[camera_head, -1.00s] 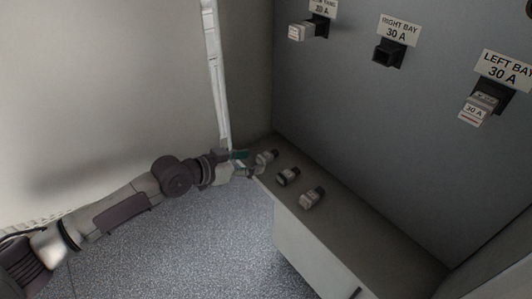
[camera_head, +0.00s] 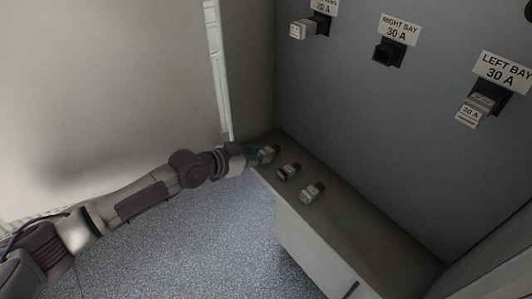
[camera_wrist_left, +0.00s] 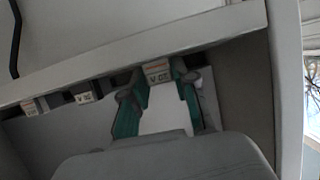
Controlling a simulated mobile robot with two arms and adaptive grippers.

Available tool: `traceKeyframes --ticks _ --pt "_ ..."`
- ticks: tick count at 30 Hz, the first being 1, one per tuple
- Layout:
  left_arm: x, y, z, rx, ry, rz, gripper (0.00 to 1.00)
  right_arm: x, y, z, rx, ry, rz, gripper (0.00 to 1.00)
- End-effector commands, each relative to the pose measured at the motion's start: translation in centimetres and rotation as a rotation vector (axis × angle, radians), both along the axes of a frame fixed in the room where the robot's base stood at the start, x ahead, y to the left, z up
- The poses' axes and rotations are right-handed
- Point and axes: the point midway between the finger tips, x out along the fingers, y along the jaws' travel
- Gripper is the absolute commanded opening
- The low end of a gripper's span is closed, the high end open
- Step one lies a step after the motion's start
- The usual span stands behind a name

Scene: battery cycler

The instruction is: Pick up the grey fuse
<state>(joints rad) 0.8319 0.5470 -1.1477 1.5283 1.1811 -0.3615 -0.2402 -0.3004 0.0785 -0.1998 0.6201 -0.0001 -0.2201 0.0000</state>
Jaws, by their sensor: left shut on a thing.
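Three small grey fuses with pale label faces are on the ledge (camera_head: 345,222) below the panel. My left gripper (camera_head: 258,155) is at the farthest fuse (camera_head: 268,154), near the ledge's back left end. In the left wrist view the green-sided fingers (camera_wrist_left: 157,86) are shut on that fuse (camera_wrist_left: 157,71), one on each side of its label. The middle fuse (camera_head: 288,172) and the nearest fuse (camera_head: 312,192) stand apart from the gripper. I cannot tell whether the held fuse touches the ledge. My right gripper is not in view.
The grey panel has a RIGHT BAY socket (camera_head: 389,51), which looks empty. A LEFT BAY fuse (camera_head: 473,109) and another fuse (camera_head: 302,30) stick out of their sockets. A wall with a pale upright strip (camera_head: 217,70) is at the left. The ledge's near part is clear.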

Motion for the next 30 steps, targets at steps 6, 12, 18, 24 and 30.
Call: traceKeyframes --ticks 6,12,18,24,30 --pt "0.1 0.0 1.3 -0.001 -0.003 -0.001 0.00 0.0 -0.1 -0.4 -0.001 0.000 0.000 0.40" --pt "0.0 0.0 5.2 0.000 -0.007 0.000 0.00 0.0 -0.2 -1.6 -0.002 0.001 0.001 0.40" --pt "0.0 0.0 8.6 0.000 -0.005 -0.001 0.00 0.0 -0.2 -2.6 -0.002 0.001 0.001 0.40" --pt "0.0 0.0 10.0 0.000 -0.001 0.000 0.00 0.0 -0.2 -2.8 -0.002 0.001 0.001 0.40" --pt "0.0 0.0 10.1 0.001 -0.001 0.000 0.00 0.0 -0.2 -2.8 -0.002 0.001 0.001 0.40"
